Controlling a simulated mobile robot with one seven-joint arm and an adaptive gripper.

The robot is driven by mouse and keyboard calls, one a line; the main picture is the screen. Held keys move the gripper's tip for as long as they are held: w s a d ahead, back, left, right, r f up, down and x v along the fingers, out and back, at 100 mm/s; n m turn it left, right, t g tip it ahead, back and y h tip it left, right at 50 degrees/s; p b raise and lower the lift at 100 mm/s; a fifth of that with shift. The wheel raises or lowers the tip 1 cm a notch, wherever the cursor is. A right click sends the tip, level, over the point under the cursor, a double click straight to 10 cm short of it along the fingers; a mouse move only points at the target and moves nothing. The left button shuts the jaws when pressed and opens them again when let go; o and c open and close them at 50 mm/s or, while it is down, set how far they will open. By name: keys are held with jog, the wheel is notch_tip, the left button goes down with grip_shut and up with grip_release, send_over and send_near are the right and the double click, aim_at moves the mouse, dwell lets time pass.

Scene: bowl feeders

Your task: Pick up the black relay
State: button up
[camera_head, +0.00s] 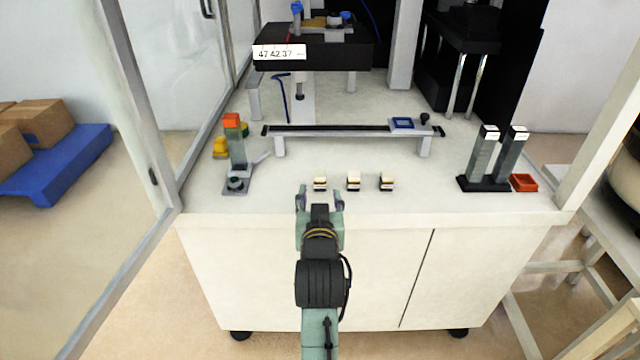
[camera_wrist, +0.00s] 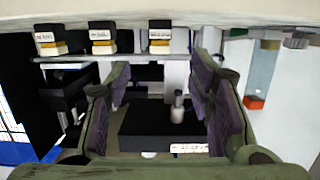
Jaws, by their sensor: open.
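Three small relays stand in a row near the table's front edge: a left relay (camera_head: 320,184), a middle relay (camera_head: 353,181) and a right relay (camera_head: 387,182). My gripper (camera_head: 320,197) is open and empty at the front edge, just before the left relay. In the wrist view its fingers (camera_wrist: 160,75) spread below that relay, apart from it.
A rail (camera_head: 340,130) on posts crosses behind the relays. A stand with an orange-topped column (camera_head: 236,150) is at the left. Two grey columns (camera_head: 484,155) on a black base and a red bin (camera_head: 523,183) stand right. Bare table lies between the relays and columns.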

aim_at(320, 178)
jog(key=x, duration=0.3)
jog(key=p+x, duration=0.1)
jog(key=x, duration=0.6)
jog(key=shift+w+r+p, duration=0.2)
jog(key=shift+r+p, duration=0.05)
jog(key=shift+p, duration=0.15)
jog(key=shift+c, duration=0.2)
